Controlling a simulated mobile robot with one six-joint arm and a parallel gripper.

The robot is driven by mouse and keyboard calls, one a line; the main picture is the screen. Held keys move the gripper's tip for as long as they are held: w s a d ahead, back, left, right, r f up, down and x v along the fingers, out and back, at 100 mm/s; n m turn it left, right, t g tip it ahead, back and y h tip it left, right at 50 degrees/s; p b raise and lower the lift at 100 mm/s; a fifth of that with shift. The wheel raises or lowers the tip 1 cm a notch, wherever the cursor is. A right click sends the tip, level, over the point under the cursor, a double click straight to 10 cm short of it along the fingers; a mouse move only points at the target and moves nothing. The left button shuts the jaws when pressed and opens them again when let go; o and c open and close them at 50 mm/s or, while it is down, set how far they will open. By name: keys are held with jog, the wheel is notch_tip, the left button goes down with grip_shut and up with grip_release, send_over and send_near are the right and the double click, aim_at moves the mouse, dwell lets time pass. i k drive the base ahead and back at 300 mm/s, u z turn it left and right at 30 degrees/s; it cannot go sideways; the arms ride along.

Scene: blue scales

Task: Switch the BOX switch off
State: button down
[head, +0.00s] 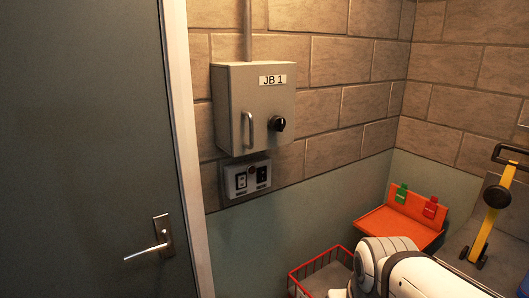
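A grey wall box (255,108) labelled "JB 1" hangs on the block wall, with a vertical handle (248,131) and a black knob (277,123) on its front. Below it is a small grey switch panel (247,179). The panel has a switch with a light surround (241,182) on its left and a dark switch (262,175) on its right, with a small round part between them at the top. Any lettering there is too small to read, so I cannot tell which is the BOX switch or its position. My gripper is not in view.
My white arm shows at the lower right. A red-rimmed wire basket (318,272) and an orange tray (401,226) with green and red clips stand near it. A yellow-handled tool (489,215) is at the far right. A grey door (85,140) with a lever handle fills the left.

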aim_at(262, 173)
jog(key=k, duration=1.35)
jog(key=u, duration=0.65)
jog(key=i, duration=1.85)
jog(key=z, duration=0.7)
